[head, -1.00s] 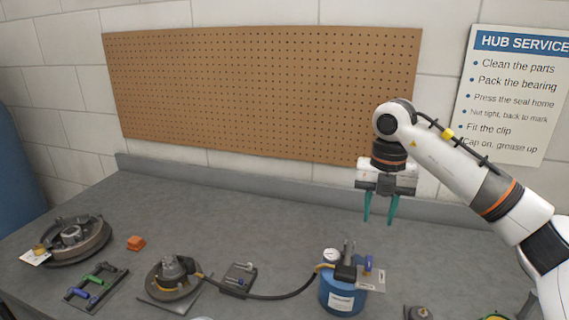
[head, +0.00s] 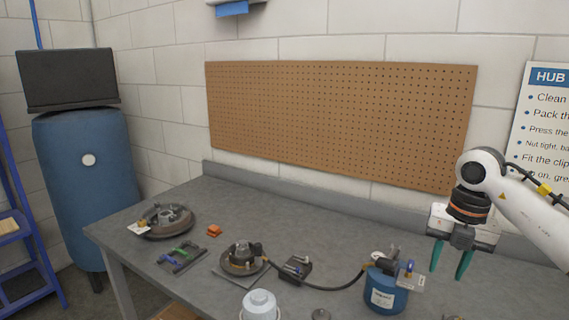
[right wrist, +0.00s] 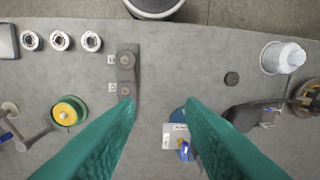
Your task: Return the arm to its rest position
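My right gripper (head: 451,262) hangs from the right arm at the right side of the head view, above the back right of the bench. Its two teal fingers point down and stand apart with nothing between them. In the right wrist view the fingers (right wrist: 160,115) are spread, with the grey bench top showing between them. My left gripper is not in view.
The grey bench (head: 215,195) carries a brake drum (head: 166,220), an orange block (head: 214,230), a hub on a plate (head: 242,257), a blue canister (head: 385,293) and a white container (head: 260,304). A pegboard (head: 340,120) hangs behind. A blue tank (head: 80,190) stands left.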

